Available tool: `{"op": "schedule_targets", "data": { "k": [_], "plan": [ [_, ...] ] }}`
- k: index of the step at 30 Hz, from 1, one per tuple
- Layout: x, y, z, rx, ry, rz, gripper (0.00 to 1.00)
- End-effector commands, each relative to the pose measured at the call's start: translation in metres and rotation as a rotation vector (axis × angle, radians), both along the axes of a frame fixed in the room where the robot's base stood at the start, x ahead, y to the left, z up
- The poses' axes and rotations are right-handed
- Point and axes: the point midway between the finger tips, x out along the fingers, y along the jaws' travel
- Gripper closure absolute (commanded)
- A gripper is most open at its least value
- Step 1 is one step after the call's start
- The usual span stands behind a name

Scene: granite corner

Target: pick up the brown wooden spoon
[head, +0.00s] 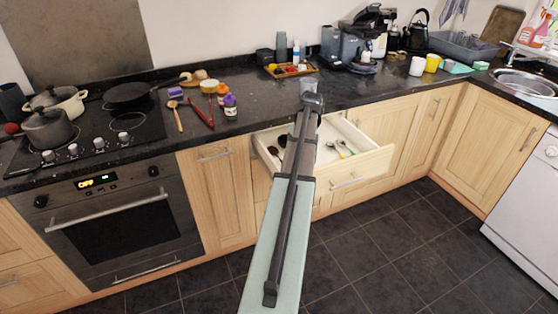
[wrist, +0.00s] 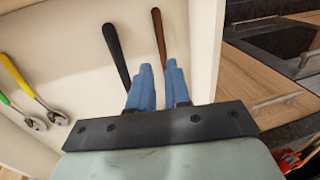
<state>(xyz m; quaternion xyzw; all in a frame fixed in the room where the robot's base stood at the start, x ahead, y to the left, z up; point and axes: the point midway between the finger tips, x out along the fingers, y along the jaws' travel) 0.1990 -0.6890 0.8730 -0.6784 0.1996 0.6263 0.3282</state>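In the wrist view a thin brown handle (wrist: 159,36), apparently the brown wooden spoon's, lies in the open drawer; its lower end is hidden at my fingers. A black handle (wrist: 116,52) lies left of it and also runs behind the fingers. My gripper (wrist: 160,72) has blue fingers standing a little apart, with a narrow gap and nothing clearly held in it. Its tips overlap the near end of the brown handle; I cannot tell whether they touch. In the head view my arm covers part of the drawer (head: 376,163). A lighter wooden spoon (head: 174,113) lies on the counter.
Spoons with yellow (wrist: 16,75) and green (wrist: 5,98) handles lie at the drawer's left in the wrist view. The drawer wall (wrist: 205,40) stands close to the right of the fingers. Bottles (head: 230,105) and a tray (head: 291,72) stand on the counter (head: 265,98) above.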

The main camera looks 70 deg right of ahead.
Motion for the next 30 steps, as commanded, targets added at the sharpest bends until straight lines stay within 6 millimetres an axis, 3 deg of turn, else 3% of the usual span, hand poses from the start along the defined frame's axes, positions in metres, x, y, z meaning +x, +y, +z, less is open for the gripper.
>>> {"op": "schedule_targets", "data": {
  "k": [6,17,30],
  "plan": [
    [0.004,0.004,-0.028,0.001,0.001,-0.001,0.83],
    [0.007,0.006,-0.043,0.0,0.001,-0.002,0.83],
    [0.016,0.011,-0.087,0.0,0.001,-0.002,0.83]
  ]
}}
